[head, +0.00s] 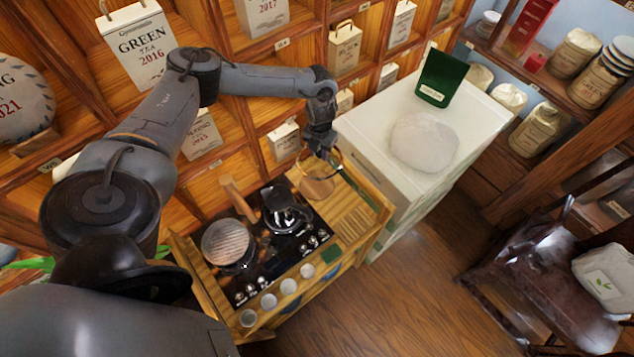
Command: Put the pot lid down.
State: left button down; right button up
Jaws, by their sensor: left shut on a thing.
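My left gripper (322,150) is above the back right part of the wooden tea stand, fingers pointing down. It is shut on a clear, round glass thing (318,182), which I take to be the pot lid. The glass is see-through, so its full outline and its gap to the stand are hard to tell. A dark, shiny pot (286,212) stands on the stand's black top, left of and below the gripper. A round vessel with a pale, ribbed top (226,243) is further left. My right gripper is not in view.
The wooden tea stand (352,222) has a slatted right part. Small white cups (269,300) line its front edge. A wooden handle (237,197) sticks up at the back. A white cabinet (365,135) stands right, bearing a pale tea cake (424,142) and green box (441,78).

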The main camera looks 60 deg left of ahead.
pick_arm(q)
jog(key=f+b, duration=0.5)
jog(key=f, duration=0.1)
jog(key=f+b, duration=1.1)
jog(key=f, duration=0.1)
jog(key=shift+s+a+f, duration=0.1)
jog(key=shift+s+a, duration=0.2)
jog(key=shift+a, duration=0.05)
jog(key=c, duration=0.8)
grip_release()
